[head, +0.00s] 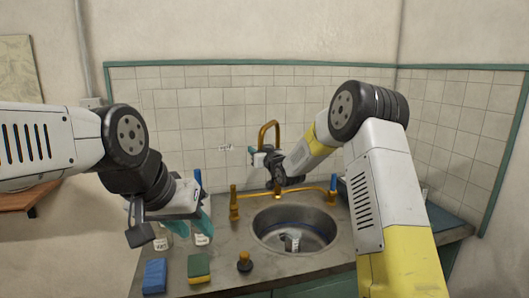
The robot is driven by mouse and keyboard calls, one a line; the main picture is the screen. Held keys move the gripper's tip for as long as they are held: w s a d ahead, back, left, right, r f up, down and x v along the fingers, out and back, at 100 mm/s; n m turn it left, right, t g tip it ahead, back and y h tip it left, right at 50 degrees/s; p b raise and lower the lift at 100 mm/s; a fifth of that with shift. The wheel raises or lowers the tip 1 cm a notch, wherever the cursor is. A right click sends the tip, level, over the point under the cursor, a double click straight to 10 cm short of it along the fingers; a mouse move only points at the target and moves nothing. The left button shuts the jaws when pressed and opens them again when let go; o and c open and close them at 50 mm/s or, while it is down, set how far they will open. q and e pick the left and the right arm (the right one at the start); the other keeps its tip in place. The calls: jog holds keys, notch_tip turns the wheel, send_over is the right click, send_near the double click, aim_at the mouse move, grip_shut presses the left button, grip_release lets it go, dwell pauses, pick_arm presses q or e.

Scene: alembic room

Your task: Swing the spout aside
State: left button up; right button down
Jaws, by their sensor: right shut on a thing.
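The brass spout (269,127) rises in an arch behind the sink (263,239), in front of the tiled wall. A brass tap with side handles (234,203) stands below it along the back rim. My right gripper (268,158) is at the spout, shut on it; its fingers partly hide the lower part of the arch, so the exact contact is hard to see. My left gripper (171,228) hangs over the left counter, apart from the spout. Its fingers look spread and empty.
A blue sponge (154,277), a yellow and green sponge (199,269) and a dark-topped brass piece (244,262) lie along the counter's front. Small white containers (201,239) stand near my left gripper. A small pale object (292,243) sits in the sink.

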jog(key=shift+w, duration=0.2)
jog(key=shift+d+r, duration=0.1)
jog(key=shift+d, duration=0.05)
jog(key=c, duration=1.1)
grip_release()
jog(key=shift+w, duration=0.15)
jog(key=v, duration=0.8)
